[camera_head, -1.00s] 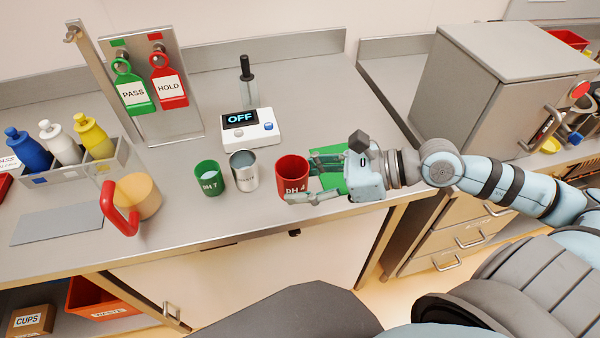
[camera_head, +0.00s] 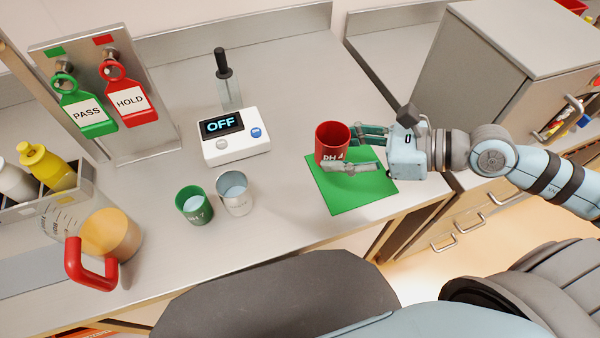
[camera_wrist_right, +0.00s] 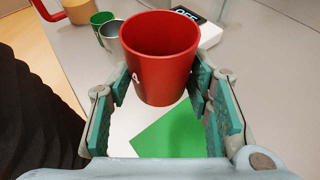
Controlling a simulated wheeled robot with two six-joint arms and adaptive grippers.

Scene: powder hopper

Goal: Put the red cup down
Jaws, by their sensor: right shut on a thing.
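The red cup (camera_head: 332,139), lettered "PH 4", is upright in my right gripper (camera_head: 352,150). The gripper is shut on its sides. The cup is over the far left part of the green mat (camera_head: 350,199); whether its base touches the mat is hard to tell in the head view. In the right wrist view the red cup (camera_wrist_right: 160,62) stands between the two finger pads, with the green mat (camera_wrist_right: 172,135) below and nearer, and its inside looks empty. My left gripper is not in view.
A green cup (camera_head: 194,207) and a metal cup (camera_head: 235,194) stand left of the mat. A meter reading OFF (camera_head: 235,146) is behind them. A red-handled jug (camera_head: 112,235) is at the left. The counter between the metal cup and mat is clear.

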